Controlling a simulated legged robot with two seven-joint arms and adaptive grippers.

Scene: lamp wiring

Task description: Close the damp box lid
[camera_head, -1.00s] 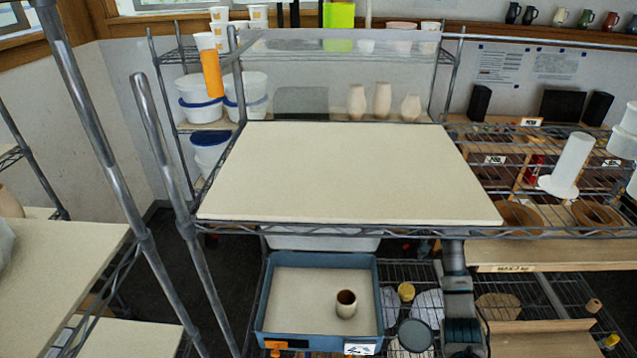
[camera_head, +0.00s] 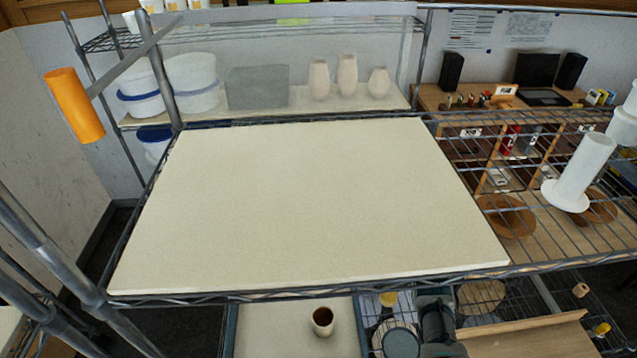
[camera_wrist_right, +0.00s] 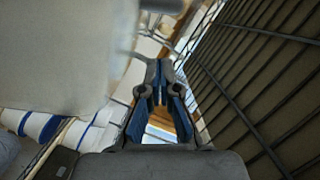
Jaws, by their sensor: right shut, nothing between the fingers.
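The damp box (camera_head: 229,335), a blue-grey open-topped bin with a pale floor, sits below the upper shelf. The bottom picture edge cuts it off. A small brown-and-cream clay pot (camera_head: 322,322) stands inside it. I cannot make out the lid with certainty; the shelf hides the back of the box. My right arm (camera_head: 437,322) shows right of the box, and its gripper is not clear in the head view. In the right wrist view my right gripper (camera_wrist_right: 160,78) is shut and empty, its blue-padded fingers together. My left gripper is not in view.
A wide cream board (camera_head: 310,205) covers the upper shelf above the box. A wire rack (camera_head: 560,232) with bowls and a white stand lies to the right. The wrist view has a large pale surface (camera_wrist_right: 50,50) close at left and wire grating (camera_wrist_right: 265,70) at right.

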